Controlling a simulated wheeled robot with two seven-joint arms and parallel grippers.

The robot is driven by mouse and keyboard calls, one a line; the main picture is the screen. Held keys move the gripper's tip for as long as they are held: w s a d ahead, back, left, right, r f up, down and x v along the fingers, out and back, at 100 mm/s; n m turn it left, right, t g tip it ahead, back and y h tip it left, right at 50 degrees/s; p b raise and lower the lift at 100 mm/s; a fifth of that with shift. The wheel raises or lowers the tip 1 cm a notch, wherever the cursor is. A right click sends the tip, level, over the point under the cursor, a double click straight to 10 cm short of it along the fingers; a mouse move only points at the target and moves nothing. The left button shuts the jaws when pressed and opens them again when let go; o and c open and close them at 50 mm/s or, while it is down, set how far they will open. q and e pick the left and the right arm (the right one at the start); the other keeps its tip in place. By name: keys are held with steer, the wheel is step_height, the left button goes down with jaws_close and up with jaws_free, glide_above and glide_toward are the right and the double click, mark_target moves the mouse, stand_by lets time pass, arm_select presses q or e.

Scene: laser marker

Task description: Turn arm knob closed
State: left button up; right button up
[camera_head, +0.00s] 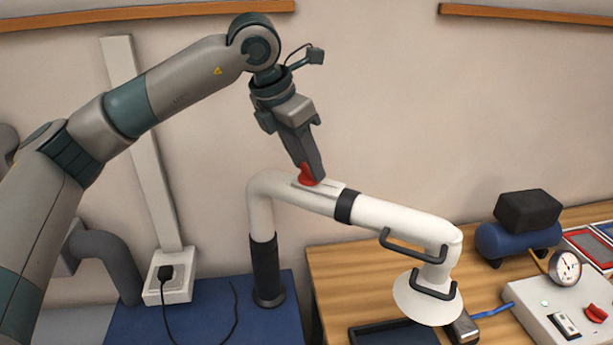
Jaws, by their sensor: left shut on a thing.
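The white extraction arm (391,216) rises from a black post, bends over to the right and ends in a white cone-shaped hood (427,300). A small red knob (306,174) sits on the top of its horizontal tube, near the bend. My left gripper (309,172) reaches down from above and is shut on the red knob, its fingers covering part of it. The knob's exact angle is hard to tell. My right gripper is not in view.
Two black handles (412,249) stick out from the tube and hood. On the wooden table (345,270) at right are a blue compressor (518,241), a gauge (565,267) and a control box (560,305). A power socket (170,281) with a cable is at left.

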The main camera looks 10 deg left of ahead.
arm_select(q)
steer(key=m, duration=0.1)
steer(key=m+h+b, duration=0.1)
steer(key=shift+w+a+f+m+g+b, duration=0.1)
steer(key=shift+w+m+g+b, duration=0.05)
steer(key=shift+m+g+b, duration=0.2)
steer(key=m+g, duration=0.1)
steer(key=m, duration=0.2)
steer(key=shift+w+m+h, duration=0.1)
steer(key=shift+m+h, duration=0.2)
steer(key=shift+m, duration=0.05)
steer(key=m, duration=0.1)
steer(key=m+g, duration=0.1)
steer(key=shift+w+r+m+g, duration=0.1)
steer(key=shift+r+m+g, duration=0.15)
steer(key=shift+m, duration=0.15)
steer(key=shift+w+m+g+p, duration=0.2)
steer(key=shift+m+g+p, duration=0.4)
steer(key=shift+m, duration=1.3)
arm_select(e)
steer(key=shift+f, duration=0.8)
arm_select(q)
steer(key=o, duration=1)
steer(key=shift+a+f, duration=0.1)
steer(key=shift+o, duration=0.2)
